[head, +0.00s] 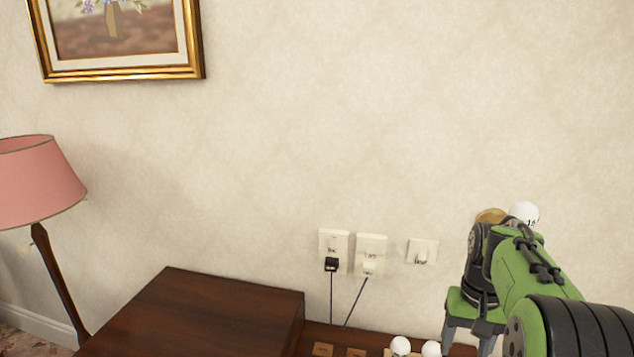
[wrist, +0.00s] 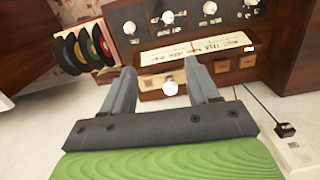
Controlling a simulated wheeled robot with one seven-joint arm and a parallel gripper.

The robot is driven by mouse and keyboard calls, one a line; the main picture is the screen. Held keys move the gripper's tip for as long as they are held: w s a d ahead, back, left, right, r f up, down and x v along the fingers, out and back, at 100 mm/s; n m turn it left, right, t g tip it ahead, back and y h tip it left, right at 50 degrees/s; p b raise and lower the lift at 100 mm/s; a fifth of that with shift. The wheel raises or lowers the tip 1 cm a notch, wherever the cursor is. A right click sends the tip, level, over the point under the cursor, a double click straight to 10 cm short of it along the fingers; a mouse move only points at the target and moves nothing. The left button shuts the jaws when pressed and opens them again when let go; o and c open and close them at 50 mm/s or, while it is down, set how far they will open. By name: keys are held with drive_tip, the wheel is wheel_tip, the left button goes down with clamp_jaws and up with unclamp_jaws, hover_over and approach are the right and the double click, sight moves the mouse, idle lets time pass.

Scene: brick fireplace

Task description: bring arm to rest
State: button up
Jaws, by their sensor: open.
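My gripper (head: 468,343) hangs at the lower right in the head view, above the right part of a dark wooden cabinet (head: 225,305). My green and black arm comes in from the lower right corner. In the wrist view my gripper's two grey fingers (wrist: 160,72) are spread apart with nothing between them. Beyond them is a wooden panel with a lettered cream dial strip (wrist: 195,49) and white knobs (wrist: 170,88). I cannot tell whether the fingertips touch the panel, but they look apart from it.
Wall sockets (head: 371,252) with a black plug (head: 331,264) and cables sit left of my gripper. A wall switch (head: 422,251) is nearer. A pink lamp (head: 40,182) stands far left, below a framed picture (head: 120,40). The wrist view shows racked records (wrist: 85,48).

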drive_tip(key=s+a+r+n+t+p, duration=0.1)
drive_tip(key=s+a+r+n+t, duration=0.15)
drive_tip(key=s+a+r, duration=0.65)
drive_tip(key=s+a+f+t, duration=0.1)
drive_tip(key=s+a+t, duration=0.1)
drive_tip(key=s, duration=0.3)
drive_tip(key=s+a+f+n+t+p, duration=0.1)
drive_tip(key=s+a, duration=0.2)
drive_tip(key=s, duration=0.2)
drive_tip(key=shift+s+f+t, duration=0.35)
drive_tip(key=shift+s+f, duration=0.05)
